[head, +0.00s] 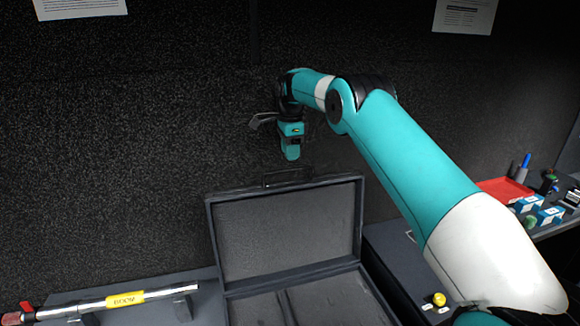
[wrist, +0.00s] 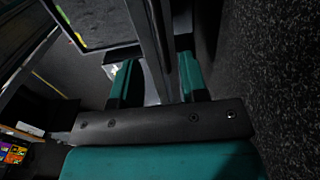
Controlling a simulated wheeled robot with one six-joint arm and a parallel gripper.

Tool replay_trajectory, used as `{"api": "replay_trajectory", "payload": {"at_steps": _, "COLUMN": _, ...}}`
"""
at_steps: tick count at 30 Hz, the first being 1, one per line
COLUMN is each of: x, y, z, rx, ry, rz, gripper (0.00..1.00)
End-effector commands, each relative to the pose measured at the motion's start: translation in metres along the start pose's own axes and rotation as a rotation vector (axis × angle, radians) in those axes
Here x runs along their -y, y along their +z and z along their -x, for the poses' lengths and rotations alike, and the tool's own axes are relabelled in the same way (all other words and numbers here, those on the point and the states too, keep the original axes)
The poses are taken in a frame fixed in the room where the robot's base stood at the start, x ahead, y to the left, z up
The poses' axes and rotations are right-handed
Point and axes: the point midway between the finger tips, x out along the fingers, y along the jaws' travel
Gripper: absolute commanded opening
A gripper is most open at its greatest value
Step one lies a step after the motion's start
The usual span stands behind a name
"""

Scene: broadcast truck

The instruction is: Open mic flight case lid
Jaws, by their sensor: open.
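The mic flight case (head: 336,305) stands open in the head view, with its dark lid (head: 285,231) raised nearly upright at the back and its inside facing me. A thin dark handle (head: 287,180) shows at the lid's top edge. My gripper (head: 291,155) hangs just above that top edge and points down. In the wrist view my gripper (wrist: 155,80) has its two teal fingers apart, with a long dark edge (wrist: 155,40), likely the lid's, running between them in the picture. I cannot tell whether the fingers touch it.
A boom pole (head: 90,305) with a yellow label lies left of the case. A yellow knob (head: 438,299) is to the right. A red tray (head: 502,189) and small blue-white boxes (head: 530,204) sit farther right. A dark textured wall (head: 130,150) stands close behind the lid.

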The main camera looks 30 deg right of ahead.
Motion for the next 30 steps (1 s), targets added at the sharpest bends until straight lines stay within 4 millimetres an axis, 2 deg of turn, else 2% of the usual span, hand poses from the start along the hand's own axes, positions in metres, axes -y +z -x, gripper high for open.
{"api": "replay_trajectory", "payload": {"at_steps": 3, "x": -0.001, "y": 0.000, "z": -0.020, "rx": 0.000, "ry": 0.006, "rz": 0.000, "gripper": 0.40}}
{"api": "replay_trajectory", "payload": {"at_steps": 9, "x": 0.000, "y": 0.000, "z": -0.046, "rx": 0.000, "ry": 0.002, "rz": 0.001, "gripper": 0.40}}
{"api": "replay_trajectory", "payload": {"at_steps": 20, "x": 0.000, "y": 0.000, "z": -0.054, "rx": 0.000, "ry": 0.000, "rz": 0.001, "gripper": 0.40}}
{"api": "replay_trajectory", "payload": {"at_steps": 21, "x": 0.000, "y": 0.000, "z": -0.054, "rx": 0.000, "ry": 0.000, "rz": 0.001, "gripper": 0.38}}
{"api": "replay_trajectory", "payload": {"at_steps": 26, "x": 0.000, "y": 0.000, "z": -0.054, "rx": 0.000, "ry": 0.000, "rz": 0.001, "gripper": 0.01}}
{"api": "replay_trajectory", "payload": {"at_steps": 30, "x": 0.000, "y": 0.000, "z": -0.054, "rx": 0.000, "ry": 0.000, "rz": 0.001, "gripper": 0.00}}
